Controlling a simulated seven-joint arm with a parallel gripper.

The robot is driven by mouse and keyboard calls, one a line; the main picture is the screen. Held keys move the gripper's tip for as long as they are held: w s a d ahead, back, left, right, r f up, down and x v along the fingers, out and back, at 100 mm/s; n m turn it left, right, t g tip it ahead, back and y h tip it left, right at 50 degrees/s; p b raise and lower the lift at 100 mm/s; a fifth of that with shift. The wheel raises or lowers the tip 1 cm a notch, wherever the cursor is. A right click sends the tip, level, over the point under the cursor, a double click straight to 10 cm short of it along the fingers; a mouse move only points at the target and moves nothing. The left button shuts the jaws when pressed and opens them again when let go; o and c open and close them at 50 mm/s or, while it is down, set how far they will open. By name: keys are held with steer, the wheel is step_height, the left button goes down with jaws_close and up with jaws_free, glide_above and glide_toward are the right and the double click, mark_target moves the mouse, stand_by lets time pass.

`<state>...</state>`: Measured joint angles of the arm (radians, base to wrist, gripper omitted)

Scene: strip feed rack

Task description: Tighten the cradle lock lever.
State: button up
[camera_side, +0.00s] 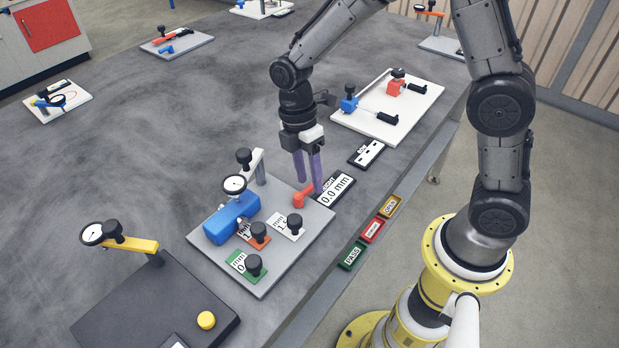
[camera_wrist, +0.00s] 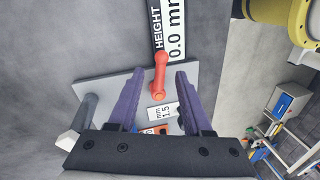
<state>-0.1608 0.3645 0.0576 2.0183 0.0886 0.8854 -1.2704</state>
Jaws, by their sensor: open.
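The cradle lock lever, taken here as the orange-red lever (camera_side: 302,198), sits at the right corner of a light grey plate (camera_side: 262,279). The lever (camera_wrist: 160,78) also shows in the wrist view, with its rounded end toward the display. My gripper (camera_side: 309,187) has two purple fingers pointing down, close above the lever. In the wrist view my gripper (camera_wrist: 159,76) is open, with one finger to each side of the lever and gaps between. Whether the fingertips are level with the lever is hard to tell. A blue block (camera_side: 231,217) with a dial gauge (camera_side: 235,184) stands on the plate.
Black-knobbed gauge blocks on green (camera_side: 254,266), orange (camera_side: 259,234) and white (camera_side: 291,226) cards stand near the lever. A HEIGHT display (camera_side: 335,190) reads 0.0 mm beside the plate. A grey post (camera_side: 258,167) rises behind.

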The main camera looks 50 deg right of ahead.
steer(key=shift+s+f, duration=0.1)
steer(key=shift+f, duration=0.4)
jaws_close()
